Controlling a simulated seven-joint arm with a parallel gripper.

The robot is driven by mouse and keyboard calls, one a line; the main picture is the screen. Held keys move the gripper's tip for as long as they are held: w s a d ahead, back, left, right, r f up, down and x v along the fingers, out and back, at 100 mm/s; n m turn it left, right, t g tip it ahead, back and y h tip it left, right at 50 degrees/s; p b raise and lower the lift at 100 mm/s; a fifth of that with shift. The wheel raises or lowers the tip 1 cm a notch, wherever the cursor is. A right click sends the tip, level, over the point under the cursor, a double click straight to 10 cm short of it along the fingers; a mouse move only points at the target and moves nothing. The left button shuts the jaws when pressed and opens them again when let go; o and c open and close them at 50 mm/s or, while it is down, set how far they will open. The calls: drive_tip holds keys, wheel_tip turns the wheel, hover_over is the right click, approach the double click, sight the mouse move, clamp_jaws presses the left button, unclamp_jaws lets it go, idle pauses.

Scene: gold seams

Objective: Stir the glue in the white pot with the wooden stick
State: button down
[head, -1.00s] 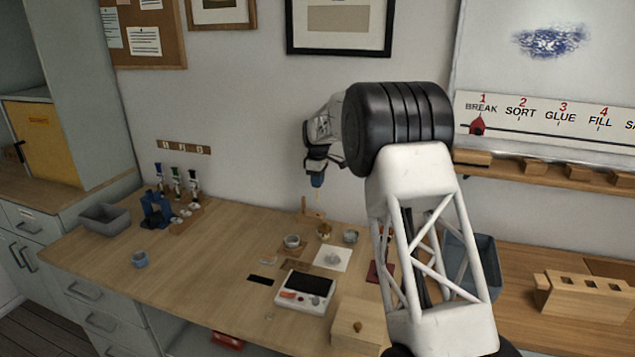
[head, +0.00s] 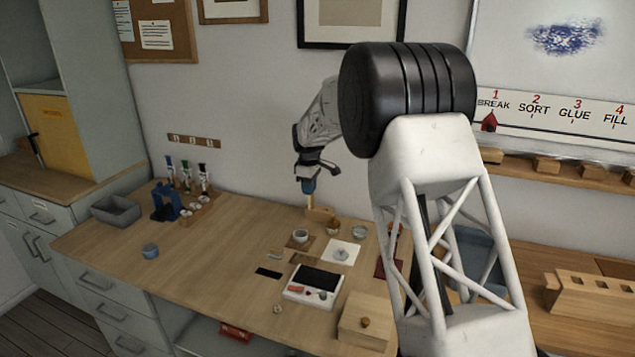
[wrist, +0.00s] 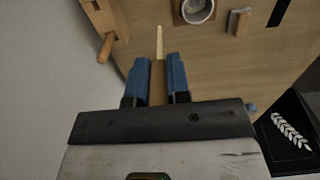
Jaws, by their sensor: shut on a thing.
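My gripper (head: 308,186) is shut on the wooden stick (wrist: 159,42), with its blue fingertips on either side of it. The stick points away from the gripper, with its pale thin end free. In the head view the stick (head: 311,200) hangs down below the fingers, above the back of the bench. The white pot (head: 300,236) stands on a small brown square, lower and slightly left of the stick. It also shows at the top edge of the wrist view (wrist: 197,9), apart from the stick tip. The glue inside cannot be made out.
A wooden stand (head: 321,213) is close behind the pot; a brass bowl (head: 333,227) and a grey cup (head: 359,232) are to its right. A white device with a dark top (head: 314,284) lies in front. The bench's left middle is mostly clear around a blue cup (head: 150,251).

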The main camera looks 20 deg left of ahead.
drive_tip(key=s+a, duration=0.1)
drive_tip(key=s, duration=0.5)
drive_tip(key=shift+f, duration=0.15)
drive_tip(key=shift+s+f, duration=0.1)
drive_tip(key=shift+f, duration=0.05)
drive_tip(key=shift+f, duration=4.15)
drive_tip(key=shift+w, duration=0.25)
